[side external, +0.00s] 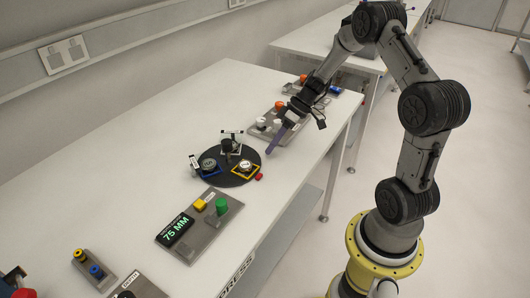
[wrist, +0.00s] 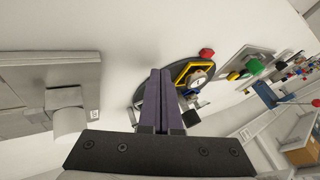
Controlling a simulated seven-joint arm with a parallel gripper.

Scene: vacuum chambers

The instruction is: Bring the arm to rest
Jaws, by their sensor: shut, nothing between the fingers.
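My gripper (side external: 271,150) reaches down over the white bench (side external: 232,100) from the right. Its purple fingers are shut together with nothing between them; they also show in the wrist view (wrist: 159,74). The fingertips are just to the right of the round black turntable (side external: 228,179) and appear to be above the bench; the exact height is hard to tell.
A small red piece (side external: 259,177) lies at the turntable's edge. The bench's left back area is clear.

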